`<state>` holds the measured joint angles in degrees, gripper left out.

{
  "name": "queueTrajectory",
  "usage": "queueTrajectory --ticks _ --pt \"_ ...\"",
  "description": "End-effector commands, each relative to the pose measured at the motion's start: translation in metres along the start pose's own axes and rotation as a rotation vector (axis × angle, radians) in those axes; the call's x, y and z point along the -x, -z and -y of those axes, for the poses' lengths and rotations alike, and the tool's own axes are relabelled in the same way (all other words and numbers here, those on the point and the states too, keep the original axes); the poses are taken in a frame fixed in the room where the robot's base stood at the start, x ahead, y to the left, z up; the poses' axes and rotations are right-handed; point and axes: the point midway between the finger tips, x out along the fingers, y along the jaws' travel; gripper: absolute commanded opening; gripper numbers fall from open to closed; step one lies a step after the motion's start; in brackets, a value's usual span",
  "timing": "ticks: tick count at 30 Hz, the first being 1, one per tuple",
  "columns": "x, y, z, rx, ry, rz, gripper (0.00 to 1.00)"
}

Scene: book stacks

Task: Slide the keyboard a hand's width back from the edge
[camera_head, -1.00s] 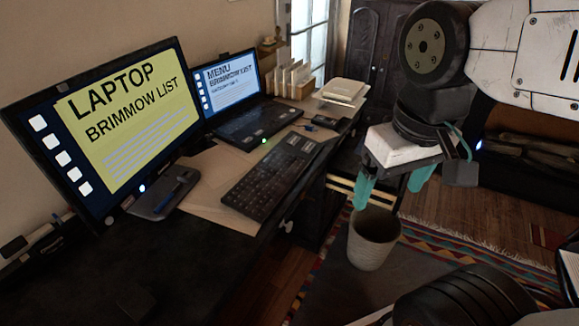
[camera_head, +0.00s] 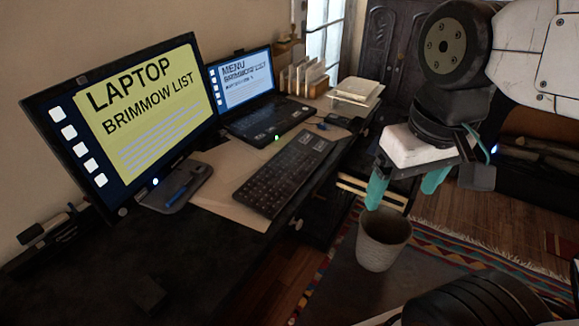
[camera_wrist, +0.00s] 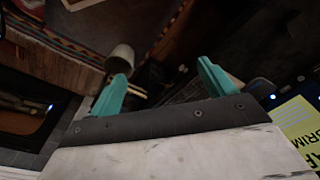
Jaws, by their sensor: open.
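The black keyboard (camera_head: 285,175) lies on the dark desk (camera_head: 215,262), partly over a tan sheet, with its long front side along the desk's front edge. My gripper (camera_head: 405,190) is to the right of the keyboard, out past the desk edge and apart from it. Its two teal fingers are spread with nothing between them. In the wrist view my gripper (camera_wrist: 165,88) also shows open and empty.
A monitor (camera_head: 150,120) stands at the left, with a blue pen on its base. An open laptop (camera_head: 255,95) is behind the keyboard. Upright files and stacked books (camera_head: 357,90) fill the far end. A pale bin (camera_head: 383,240) stands below my gripper.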

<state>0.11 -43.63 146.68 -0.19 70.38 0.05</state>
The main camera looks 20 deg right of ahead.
Motion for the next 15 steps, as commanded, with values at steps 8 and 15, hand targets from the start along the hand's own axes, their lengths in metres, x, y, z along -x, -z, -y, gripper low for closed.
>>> queueTrajectory --ticks 8,15 --pt "0.000 0.000 -0.002 -0.009 -0.001 0.000 0.55" --pt "-0.033 0.010 -0.021 -0.116 0.003 0.175 0.00"
